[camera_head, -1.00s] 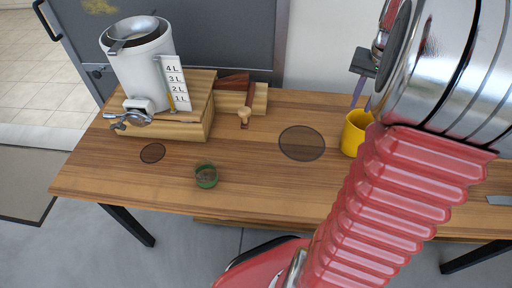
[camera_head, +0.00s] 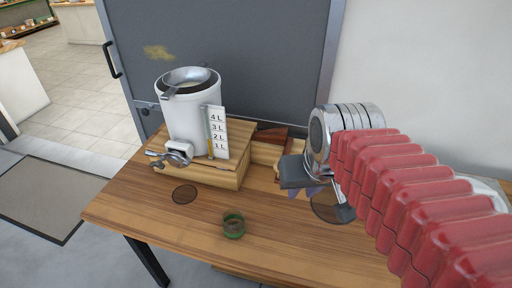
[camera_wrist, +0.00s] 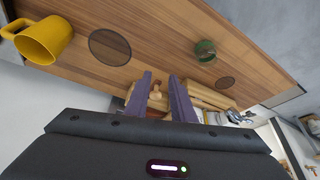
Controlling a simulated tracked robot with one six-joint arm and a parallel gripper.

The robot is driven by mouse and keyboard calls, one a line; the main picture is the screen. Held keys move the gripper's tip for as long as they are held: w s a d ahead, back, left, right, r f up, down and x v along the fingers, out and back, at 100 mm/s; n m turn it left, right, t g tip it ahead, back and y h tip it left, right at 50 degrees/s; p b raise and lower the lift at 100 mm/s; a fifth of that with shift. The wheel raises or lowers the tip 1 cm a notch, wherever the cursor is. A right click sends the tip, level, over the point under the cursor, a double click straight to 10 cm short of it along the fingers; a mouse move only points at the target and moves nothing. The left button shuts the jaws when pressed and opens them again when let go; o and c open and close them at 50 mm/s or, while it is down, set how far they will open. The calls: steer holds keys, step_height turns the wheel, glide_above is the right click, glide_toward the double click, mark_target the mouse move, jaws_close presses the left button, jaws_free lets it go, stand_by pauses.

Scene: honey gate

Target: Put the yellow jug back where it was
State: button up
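The yellow jug (camera_wrist: 38,42) shows at the upper left of the wrist view, on the wooden table with its handle toward the upper left. It stands beside the large dark round mark (camera_wrist: 110,47), apart from it. In the head view the jug is out of sight, and the large mark (camera_head: 328,209) is partly covered by my gripper (camera_head: 306,191). In the wrist view my gripper (camera_wrist: 161,76) has its two purple fingers apart with no object held between them. It is clear of the jug.
A white tank (camera_head: 193,112) with a metal gate and litre scale stands on a wooden block (camera_head: 235,150). A green jar (camera_head: 233,226) stands on the table near a small dark round mark (camera_head: 185,194). A wooden stand (camera_head: 268,151) lies behind the mark.

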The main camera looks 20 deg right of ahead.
steer(key=s+a+f+n, duration=0.1)
steer(key=s+a+n, duration=0.1)
steer(key=a, duration=0.3)
steer(key=shift+s+t+y, duration=0.4)
steer(key=shift+s, duration=0.3)
